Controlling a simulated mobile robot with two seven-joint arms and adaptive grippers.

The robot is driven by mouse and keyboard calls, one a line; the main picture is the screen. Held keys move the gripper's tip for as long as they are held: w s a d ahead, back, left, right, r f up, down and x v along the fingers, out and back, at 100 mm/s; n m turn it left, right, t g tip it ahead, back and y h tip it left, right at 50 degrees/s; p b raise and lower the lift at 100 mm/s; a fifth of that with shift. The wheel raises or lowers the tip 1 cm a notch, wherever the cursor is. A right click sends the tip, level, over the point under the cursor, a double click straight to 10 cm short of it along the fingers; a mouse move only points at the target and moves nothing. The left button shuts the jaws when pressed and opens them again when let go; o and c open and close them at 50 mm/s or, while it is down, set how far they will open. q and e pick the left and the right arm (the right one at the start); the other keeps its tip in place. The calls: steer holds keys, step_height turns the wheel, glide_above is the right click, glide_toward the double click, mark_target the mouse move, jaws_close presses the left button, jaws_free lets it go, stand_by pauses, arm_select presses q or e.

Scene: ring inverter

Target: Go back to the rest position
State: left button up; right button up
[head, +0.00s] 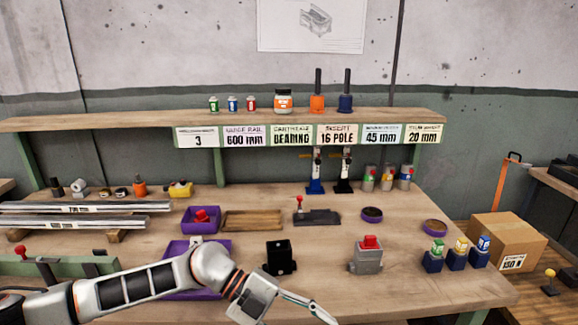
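My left arm comes in from the left across the front of the workbench (400,292). My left gripper (308,306) is low in the middle of the head view, pointing right and toward the bottom edge. Its thin fingers are seen nearly edge-on, so I cannot tell if they are open or shut. No object shows between them. The gripper is in front of a black block fixture (279,257) and left of a grey fixture with a red part on it (366,256). My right gripper is not in view.
A purple tray (224,244) lies partly behind my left arm. A purple bin (201,219) with a red part stands behind it. Several dark blue holders (456,258) with coloured parts stand at the right edge. The bench's front right is clear. A cardboard box (507,243) stands beyond it.

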arm_select(q)
steer(key=s+d+r+n+t+h, duration=0.2)
steer(key=d+r+n+t+h, duration=0.4)
steer(key=d+h, duration=0.15)
steer(key=w+a+f+n+t+y, duration=0.6)
steer(key=a+f+n+t, duration=0.2)
steer(key=a+n+t, duration=0.45)
steer(key=s+a+f+n+y, duration=0.4)
steer(key=a+f+n+y, duration=0.25)
steer(key=a+f, duration=0.35)
steer(key=s+a+f+n+g+y, duration=0.3)
steer(key=s+a+f+g+y, duration=0.1)
steer(key=s+a+f, duration=0.6)
step_height(320, 180, down, 4)
steer(key=shift+s, duration=1.2)
